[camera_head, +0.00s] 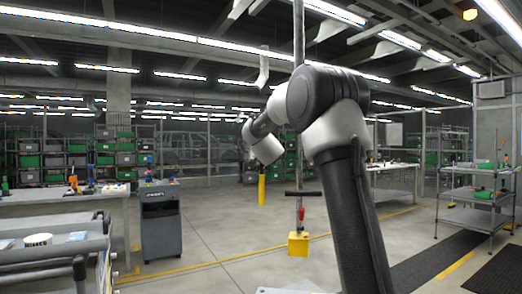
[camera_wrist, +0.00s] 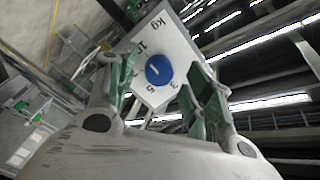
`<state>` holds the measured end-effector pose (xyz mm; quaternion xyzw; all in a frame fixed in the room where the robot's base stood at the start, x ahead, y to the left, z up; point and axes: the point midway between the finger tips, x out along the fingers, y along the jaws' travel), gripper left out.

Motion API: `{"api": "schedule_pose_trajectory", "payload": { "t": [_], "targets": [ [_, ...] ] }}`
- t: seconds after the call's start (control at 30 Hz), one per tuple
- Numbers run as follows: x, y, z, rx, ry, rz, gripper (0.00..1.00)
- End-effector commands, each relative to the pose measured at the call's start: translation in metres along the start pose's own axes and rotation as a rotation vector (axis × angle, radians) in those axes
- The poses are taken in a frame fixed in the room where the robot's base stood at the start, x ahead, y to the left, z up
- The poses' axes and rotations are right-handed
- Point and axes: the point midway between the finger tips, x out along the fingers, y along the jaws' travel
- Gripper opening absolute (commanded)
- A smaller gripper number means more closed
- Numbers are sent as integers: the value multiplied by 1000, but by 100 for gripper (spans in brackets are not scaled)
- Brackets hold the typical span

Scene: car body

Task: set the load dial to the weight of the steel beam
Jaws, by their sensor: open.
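In the wrist view, the load dial is a round blue knob (camera_wrist: 159,70) on a pale panel (camera_wrist: 177,45) marked "kg", with 10, 5 and 3 readable around it. The panel appears tilted. A small white mark shows on the knob, but I cannot tell which number it points to. My gripper (camera_wrist: 161,76) is open, its green fingers on either side of the knob in the picture. I cannot tell whether they touch it. In the head view, my gripper is not clearly visible beyond the forearm. I cannot identify the steel beam.
In the head view, a yellow block (camera_head: 299,244) hangs or stands below a red part with a black crossbar (camera_head: 303,193). A dark cabinet (camera_head: 160,225) and a cart (camera_head: 50,250) are at left. A shelf rack (camera_head: 475,218) is at right. Open floor lies in the middle.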

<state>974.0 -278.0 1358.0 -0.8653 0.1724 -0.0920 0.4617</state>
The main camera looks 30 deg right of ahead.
Motion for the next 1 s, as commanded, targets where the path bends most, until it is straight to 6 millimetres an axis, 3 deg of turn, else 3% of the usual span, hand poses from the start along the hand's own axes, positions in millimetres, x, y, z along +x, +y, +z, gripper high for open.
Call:
{"api": "schedule_pose_trajectory", "payload": {
  "t": [0.37,0.6,0.63,1.0],
  "targets": [
    [9,0,0,-1,-1,-1,52],
    [9,0,0,-1,-1,0,8],
    [9,0,0,-1,-1,0,6],
    [9,0,0,-49,-4,4,6]
  ]
}}
